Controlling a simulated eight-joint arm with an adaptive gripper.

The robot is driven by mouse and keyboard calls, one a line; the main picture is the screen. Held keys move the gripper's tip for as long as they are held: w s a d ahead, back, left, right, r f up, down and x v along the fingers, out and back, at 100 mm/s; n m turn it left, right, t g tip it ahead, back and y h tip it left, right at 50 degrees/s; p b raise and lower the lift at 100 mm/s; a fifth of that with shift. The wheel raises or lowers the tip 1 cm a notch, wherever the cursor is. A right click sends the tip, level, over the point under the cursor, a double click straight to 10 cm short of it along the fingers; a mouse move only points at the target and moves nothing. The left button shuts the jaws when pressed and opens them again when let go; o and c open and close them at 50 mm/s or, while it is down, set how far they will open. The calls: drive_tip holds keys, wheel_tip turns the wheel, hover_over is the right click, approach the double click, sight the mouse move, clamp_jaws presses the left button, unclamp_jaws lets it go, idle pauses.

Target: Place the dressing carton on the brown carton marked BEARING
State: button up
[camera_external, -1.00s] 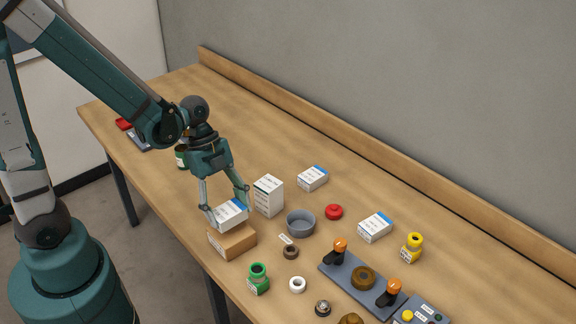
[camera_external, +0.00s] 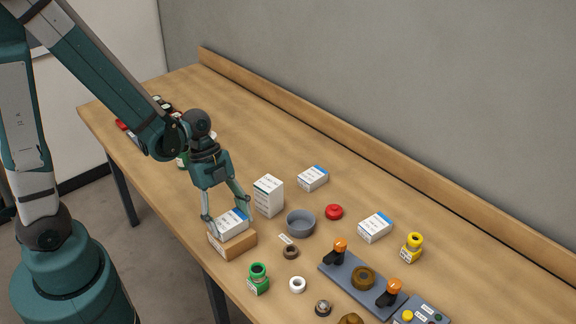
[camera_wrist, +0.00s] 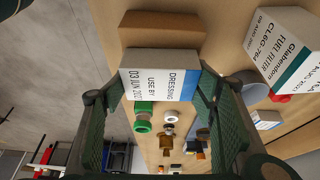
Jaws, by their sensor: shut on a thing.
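The dressing carton (camera_external: 233,222) is white with a blue end. It sits on top of the brown carton (camera_external: 236,244), or just above it; I cannot tell if they touch. My gripper (camera_external: 227,215) is shut on the dressing carton, with a finger at each end of it. In the wrist view the dressing carton (camera_wrist: 160,82) shows the words DRESSING and USE BY between my fingers. The brown carton (camera_wrist: 160,32) shows behind it. The marking on the brown carton is not readable.
A tall white filter carton (camera_external: 268,196) stands close to the right of my gripper. A grey bowl (camera_external: 301,223), a brown ring (camera_external: 291,252) and a green-topped bottle (camera_external: 258,279) stand nearby. More white cartons (camera_external: 313,179) lie farther back. The table's front edge is close to the brown carton.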

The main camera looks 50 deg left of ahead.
drive_tip(key=o, duration=0.9)
drive_tip(key=shift+p+v, duration=1)
drive_tip(key=shift+v, duration=5.1)
drive_tip(key=shift+s+a+r+n+t+y, duration=0.75)
drive_tip(key=shift+a+r+n+t, duration=0.6)
drive_tip(key=shift+r+n, duration=1.3)
drive_tip(key=shift+s+a+r+n+t+y, duration=0.9)
drive_tip(key=shift+a+r+n, duration=0.9)
drive_tip(key=shift+n, duration=1.55)
drive_tip(key=shift+s+a+r+n+t+y, duration=0.5)
drive_tip(key=shift+a+r+n+t, duration=0.85)
drive_tip(key=shift+r+n, duration=1.35)
drive_tip(key=shift+f+n, duration=0.3)
drive_tip(key=shift+f, duration=0.05)
